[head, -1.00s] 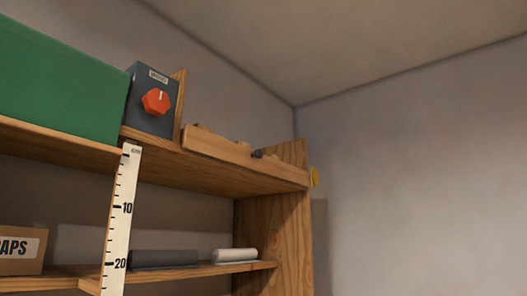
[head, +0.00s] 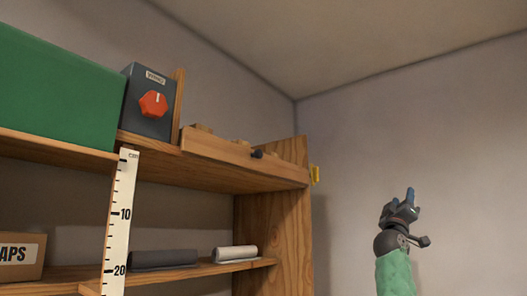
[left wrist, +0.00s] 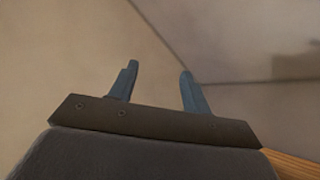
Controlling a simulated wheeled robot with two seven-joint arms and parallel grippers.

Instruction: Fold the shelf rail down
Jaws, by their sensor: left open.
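The shelf rail (head: 232,150) is a wooden strip along the front edge of the upper shelf, standing up, with a small dark knob (head: 257,154) on its face. A small yellow piece (head: 315,175) sits on the outer side of the shelf's right end panel. My left gripper (head: 404,198) is up in free air to the right of the shelf, apart from the rail and the yellow piece. In the left wrist view its two blue fingers (left wrist: 160,88) are spread with nothing between them. My right gripper is not in view.
A green box (head: 55,90) and a grey box with a red knob (head: 152,103) stand on the upper shelf. A ruler (head: 119,220) hangs in front. The lower shelf holds a carton (head: 20,255) and rolls (head: 235,254).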

